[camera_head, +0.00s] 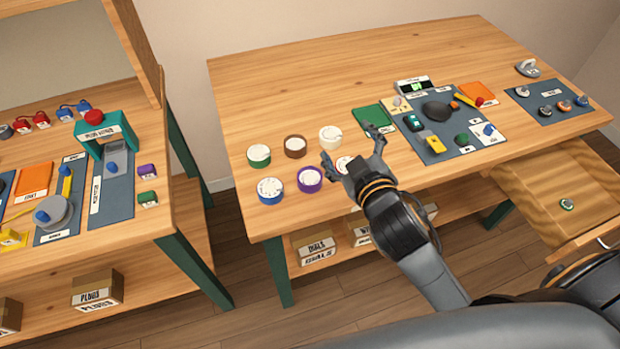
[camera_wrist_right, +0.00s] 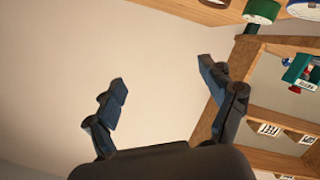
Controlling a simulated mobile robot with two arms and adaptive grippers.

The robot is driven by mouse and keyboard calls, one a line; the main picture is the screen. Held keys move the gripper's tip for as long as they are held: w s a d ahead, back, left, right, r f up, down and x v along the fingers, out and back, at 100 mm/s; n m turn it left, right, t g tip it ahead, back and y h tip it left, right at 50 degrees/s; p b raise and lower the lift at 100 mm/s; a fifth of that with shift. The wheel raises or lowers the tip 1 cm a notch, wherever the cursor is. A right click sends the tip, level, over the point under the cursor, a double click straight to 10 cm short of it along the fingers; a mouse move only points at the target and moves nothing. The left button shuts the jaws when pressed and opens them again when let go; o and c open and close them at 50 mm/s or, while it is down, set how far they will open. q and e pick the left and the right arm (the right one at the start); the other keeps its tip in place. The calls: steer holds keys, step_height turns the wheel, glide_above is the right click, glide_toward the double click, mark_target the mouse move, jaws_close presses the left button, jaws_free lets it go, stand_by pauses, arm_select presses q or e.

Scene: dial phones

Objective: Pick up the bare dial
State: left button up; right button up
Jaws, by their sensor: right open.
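Several round dials with white faces stand in two rows on the left of the wooden table. Their rims are green (camera_head: 258,156), brown (camera_head: 295,146), cream (camera_head: 330,137), blue (camera_head: 270,190) and purple (camera_head: 310,179). Another white-faced dial (camera_head: 344,164) is partly hidden by my right gripper; its rim is hard to see. I cannot tell for sure which one is the bare dial. My right gripper (camera_head: 350,147) is open and empty, over or near the right end of the dial rows. In the right wrist view its fingers (camera_wrist_right: 162,78) are spread. My left gripper is not in view.
Right of the gripper lie a green pad (camera_head: 370,117) and a dark blue mat (camera_head: 434,152) with several parts. An open drawer (camera_head: 520,195) juts out at the right front. A second bench (camera_head: 150,215) stands at left. The table behind the dials is clear.

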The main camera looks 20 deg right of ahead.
steer(key=w+a+r+n+t+y, duration=0.2)
steer(key=a+r+n+t+y, duration=0.1)
steer(key=r, duration=0.3)
steer(key=w+a+r+n+t+y, duration=0.1)
steer(key=a+r+n+t+y, duration=0.2)
steer(key=r, duration=0.4)
steer(key=s+a+r+n+g+y, duration=0.3)
steer(key=a+n+g+y, duration=0.3)
steer(key=n, duration=0.5)
steer(key=s+a+r+n+g+y, duration=0.35)
steer(key=a+n+y, duration=0.25)
steer(key=n+y, duration=0.35)
steer(key=n+g+h, duration=0.9)
steer(key=n+h, duration=0.4)
steer(key=h, duration=0.4)
glide_toward(310, 178)
steer(key=shift+h+p+x, duration=0.25)
steer(key=shift+p+x, duration=0.2)
steer(key=shift+x, duration=0.7)
steer(key=p+x, duration=0.1)
steer(key=x, duration=0.4)
steer(key=shift+w+a+f+p, duration=0.1)
steer(key=shift+a+p, duration=0.15)
steer(key=shift+p, duration=0.05)
steer(key=shift+w+a+f, duration=0.1)
steer(key=shift+f, duration=0.25)
